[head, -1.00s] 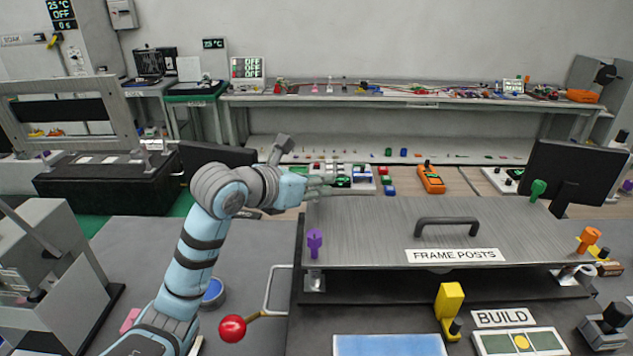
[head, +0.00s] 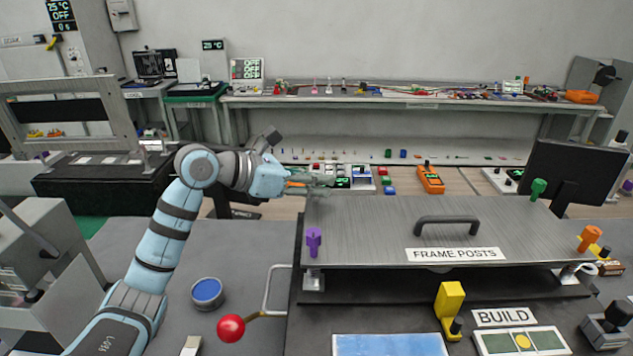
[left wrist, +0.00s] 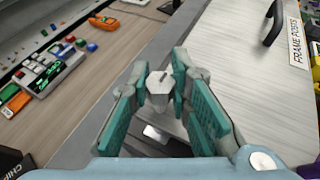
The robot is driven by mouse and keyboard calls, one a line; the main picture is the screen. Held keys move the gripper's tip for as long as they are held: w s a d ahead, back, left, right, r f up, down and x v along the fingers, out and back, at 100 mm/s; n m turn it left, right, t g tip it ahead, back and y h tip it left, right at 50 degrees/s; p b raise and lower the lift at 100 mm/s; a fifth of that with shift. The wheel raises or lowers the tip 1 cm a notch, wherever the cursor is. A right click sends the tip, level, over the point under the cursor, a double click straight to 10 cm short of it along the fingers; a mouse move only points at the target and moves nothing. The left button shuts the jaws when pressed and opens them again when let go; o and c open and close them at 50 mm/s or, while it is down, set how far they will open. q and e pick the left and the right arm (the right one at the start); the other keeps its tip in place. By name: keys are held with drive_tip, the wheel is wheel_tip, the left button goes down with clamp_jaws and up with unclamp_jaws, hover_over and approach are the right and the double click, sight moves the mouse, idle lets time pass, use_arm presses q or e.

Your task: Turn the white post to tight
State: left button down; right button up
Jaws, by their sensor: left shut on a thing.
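The white post (left wrist: 159,84) shows in the left wrist view as a pale, faceted head with a dark mark on top. It stands at the corner of the metal plate labelled FRAME POSTS (head: 380,225). My left gripper (head: 318,183) is at the plate's back left corner. In the left wrist view its teal-padded fingers (left wrist: 160,78) are shut on the white post, one on each side. In the head view the fingers hide most of the post, so its turn position cannot be read there. My right gripper is not in view.
A purple post (head: 314,241) stands at the plate's front left, a green post (head: 538,188) at its back right and an orange post (head: 588,238) at its right. A dark handle (head: 447,221) rises from the plate. A red-knobbed lever (head: 231,328) is front left.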

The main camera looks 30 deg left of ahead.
use_arm(q)
drive_tip(key=m+g+h+p, duration=0.1)
drive_tip(key=m+g, duration=0.1)
drive_tip(key=m+g+h+p, duration=0.1)
drive_tip(key=m+h, duration=0.1)
drive_tip(key=shift+r+g, duration=0.2)
drive_tip(key=shift+g, duration=0.2)
drive_tip(key=shift+m+g+h, duration=0.7)
drive_tip(key=shift+m+g, duration=0.1)
drive_tip(key=shift+m, duration=0.2)
drive_tip(key=shift+f+m+g+h, duration=0.1)
drive_tip(key=shift+m+g+h, duration=0.2)
drive_tip(key=shift+m+g, duration=0.55)
drive_tip(key=shift+g, duration=0.35)
drive_tip(key=c, duration=1.5)
unclamp_jaws()
drive_tip(key=shift+f, duration=0.1)
drive_tip(key=shift+o, duration=0.2)
